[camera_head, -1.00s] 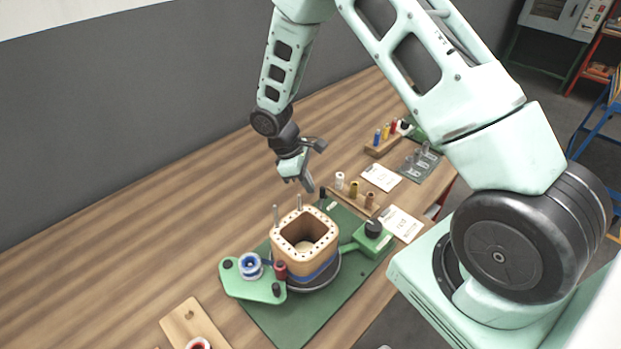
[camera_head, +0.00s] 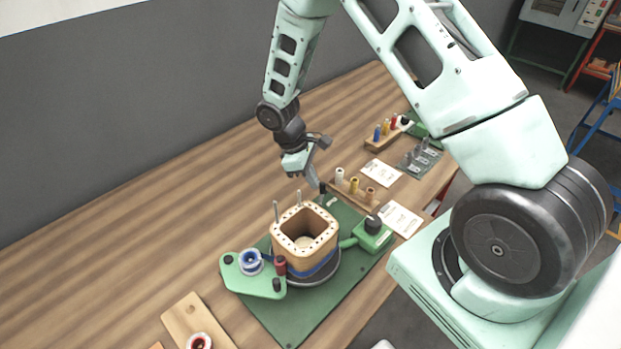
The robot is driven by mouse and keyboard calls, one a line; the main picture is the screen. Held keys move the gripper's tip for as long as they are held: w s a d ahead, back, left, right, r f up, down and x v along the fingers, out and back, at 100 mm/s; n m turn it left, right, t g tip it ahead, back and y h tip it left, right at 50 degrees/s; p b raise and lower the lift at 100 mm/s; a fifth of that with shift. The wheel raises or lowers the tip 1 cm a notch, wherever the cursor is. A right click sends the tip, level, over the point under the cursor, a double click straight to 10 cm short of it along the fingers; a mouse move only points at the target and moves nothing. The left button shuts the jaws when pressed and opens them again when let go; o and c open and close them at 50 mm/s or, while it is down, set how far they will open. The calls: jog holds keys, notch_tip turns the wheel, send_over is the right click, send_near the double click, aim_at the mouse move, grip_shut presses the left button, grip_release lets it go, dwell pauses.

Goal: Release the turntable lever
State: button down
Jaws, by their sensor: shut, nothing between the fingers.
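The turntable is a dark round base (camera_head: 309,281) under a square wooden coil former (camera_head: 306,250) with a hollow centre and a blue band low on its side. A small black upright handle (camera_head: 322,188) stands behind the former at the mat's far edge; it looks like the lever, though its base is partly hidden. My gripper (camera_head: 315,184) is shut and empty, pointing down with its fingertips right beside this handle. I cannot tell whether they touch it.
A green mat (camera_head: 275,318) lies under the turntable. A green bracket with spools (camera_head: 252,277) is at its left and a green box with a black knob (camera_head: 373,235) at its right. Two metal pins (camera_head: 276,211) rise behind the former. A spool rack (camera_head: 353,191) stands close right of my gripper.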

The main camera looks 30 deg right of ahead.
jog(key=shift+d+m, duration=0.2)
jog(key=shift+m, duration=0.2)
jog(key=d+m, duration=0.1)
jog(key=m, duration=0.1)
jog(key=s+m+g+y, duration=0.1)
jog(key=m, duration=0.1)
jog(key=shift+s+d+y, duration=0.1)
jog(key=shift+d+y, duration=0.2)
jog(key=shift+d, duration=0.1)
jog(key=shift+s+d+m+y, duration=0.2)
jog(key=shift+s+m+y, duration=0.1)
jog(key=shift+m, duration=0.5)
jog(key=shift+s+d+m+y, duration=0.25)
jog(key=shift+s+m+y, duration=0.1)
jog(key=shift+m, duration=0.45)
jog(key=shift+s+d+m+y, duration=0.2)
jog(key=shift+s+m+y, duration=0.1)
jog(key=shift+m, duration=0.5)
jog(key=shift+w, duration=0.1)
